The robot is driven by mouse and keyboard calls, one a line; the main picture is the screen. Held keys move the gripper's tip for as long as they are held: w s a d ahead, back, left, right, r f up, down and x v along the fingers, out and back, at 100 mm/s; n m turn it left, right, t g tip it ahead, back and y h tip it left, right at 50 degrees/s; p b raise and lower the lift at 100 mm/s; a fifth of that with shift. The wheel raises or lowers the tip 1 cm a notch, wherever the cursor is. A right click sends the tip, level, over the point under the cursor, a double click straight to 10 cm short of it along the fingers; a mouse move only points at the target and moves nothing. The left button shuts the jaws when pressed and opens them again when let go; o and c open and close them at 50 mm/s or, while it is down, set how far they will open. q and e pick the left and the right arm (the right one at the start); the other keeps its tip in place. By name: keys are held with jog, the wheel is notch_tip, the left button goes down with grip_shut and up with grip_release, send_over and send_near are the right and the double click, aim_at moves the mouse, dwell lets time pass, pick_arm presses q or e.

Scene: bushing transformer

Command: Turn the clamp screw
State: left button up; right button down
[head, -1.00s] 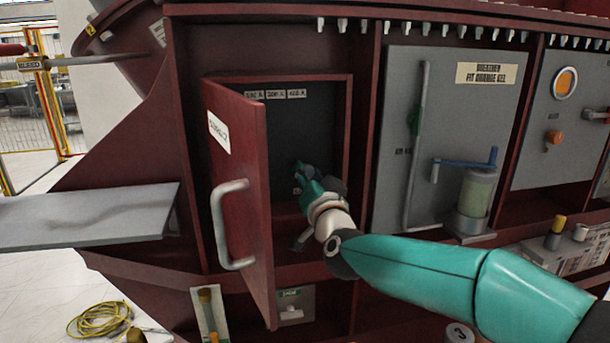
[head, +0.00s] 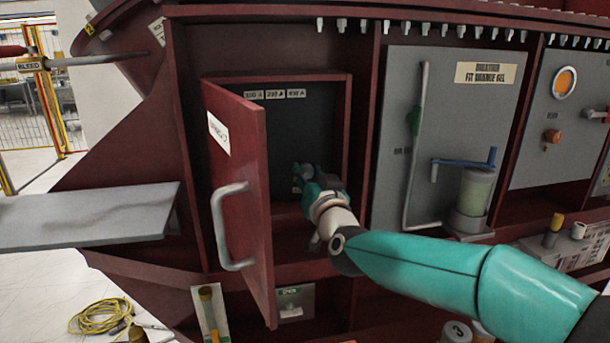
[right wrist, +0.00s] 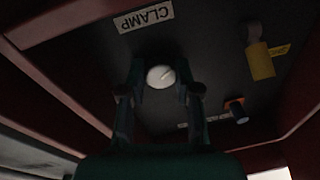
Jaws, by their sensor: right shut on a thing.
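The clamp screw (right wrist: 160,77) is a pale round head with a slot across it, on the dark back panel under a CLAMP label (right wrist: 145,17) in the right wrist view. My right gripper (right wrist: 161,72) has one finger on each side of the screw head and is shut on it. In the head view my right gripper (head: 303,176) reaches into the open red cabinet (head: 348,125), and its wrist hides the screw. My left gripper is not in view.
The red cabinet door (head: 238,180) stands open to the left of my right arm, with a grey handle. A yellow-tagged part (right wrist: 262,60) and a blue-ended knob (right wrist: 237,109) are beside the screw. A grey panel (head: 450,120) stands to the right.

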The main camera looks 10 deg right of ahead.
jog(key=c, duration=0.9)
grip_release()
jog(key=shift+a+f, duration=0.1)
jog(key=shift+f, duration=0.2)
jog(key=shift+o, duration=0.4)
jog(key=shift+r, duration=0.1)
jog(key=shift+r, duration=0.1)
jog(key=s+f, duration=0.1)
jog(key=s, duration=1.1)
jog(key=shift+d+f, duration=0.25)
jog(key=shift+d, duration=0.2)
